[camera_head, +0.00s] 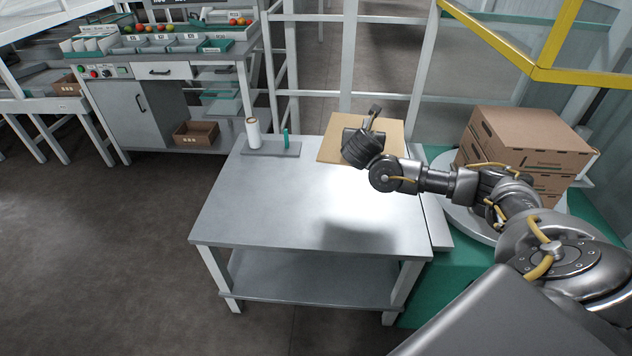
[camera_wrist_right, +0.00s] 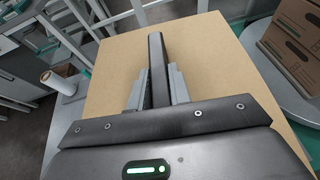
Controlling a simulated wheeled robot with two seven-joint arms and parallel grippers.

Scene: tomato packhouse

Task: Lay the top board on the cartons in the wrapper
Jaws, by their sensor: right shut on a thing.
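The top board is a flat tan sheet (camera_head: 390,133) at the far right of the steel table; it fills much of the right wrist view (camera_wrist_right: 225,75). My right gripper (camera_head: 373,115) is over the board. In the right wrist view its fingers (camera_wrist_right: 157,85) are shut on a dark upright bar (camera_wrist_right: 157,50), which looks like the board's handle. I cannot tell whether the board touches the table. The brown cartons (camera_head: 530,140) are stacked on the wrapper's round plate (camera_head: 465,220), right of the table and partly behind my right arm. My left gripper is not in view.
The steel table (camera_head: 290,205) is mostly bare. A grey tray (camera_head: 270,149) with a white roll (camera_head: 253,133) and a green upright piece (camera_head: 286,138) is at its far left. A yellow-framed guard (camera_head: 545,72) hangs at upper right. A workbench (camera_head: 150,110) stands behind left.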

